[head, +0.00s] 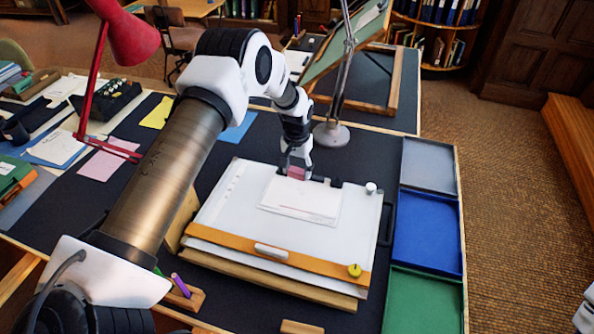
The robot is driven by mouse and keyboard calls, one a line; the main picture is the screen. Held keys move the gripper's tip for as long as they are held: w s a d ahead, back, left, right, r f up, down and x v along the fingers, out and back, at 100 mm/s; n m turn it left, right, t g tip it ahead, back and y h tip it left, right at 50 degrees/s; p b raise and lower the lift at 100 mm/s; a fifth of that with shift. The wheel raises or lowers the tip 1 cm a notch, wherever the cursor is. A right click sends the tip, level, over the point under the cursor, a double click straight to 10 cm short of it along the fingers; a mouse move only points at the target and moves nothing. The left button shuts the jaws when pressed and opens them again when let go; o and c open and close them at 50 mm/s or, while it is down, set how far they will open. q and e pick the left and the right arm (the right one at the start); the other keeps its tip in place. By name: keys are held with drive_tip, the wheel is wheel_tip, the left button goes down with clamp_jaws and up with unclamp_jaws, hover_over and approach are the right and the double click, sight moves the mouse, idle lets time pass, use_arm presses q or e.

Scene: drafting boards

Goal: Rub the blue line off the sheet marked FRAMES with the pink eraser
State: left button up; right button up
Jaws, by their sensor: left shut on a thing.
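My left gripper (297,163) reaches down over the far edge of the white drafting board (225,215). It is shut on the pink eraser (297,173), which is at the top edge of the white sheet (300,204). I cannot tell whether the eraser touches the sheet. The sheet lies on the upper middle of the board, and a faint reddish line runs across its lower part. Its lettering is too small to read, and I cannot make out a blue line. My right gripper is not in view.
An orange straightedge (330,273) with a white handle crosses the board's lower part, with a yellow round piece (354,270) at its right. Grey (430,166), blue (427,232) and green (423,300) trays line the right. A lamp base (331,134) stands behind the board.

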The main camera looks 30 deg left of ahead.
use_arm(q)
drive_tip(key=shift+r+p, duration=1.05)
drive_tip(key=shift+r, duration=0.5)
drive_tip(key=shift+f, duration=0.15)
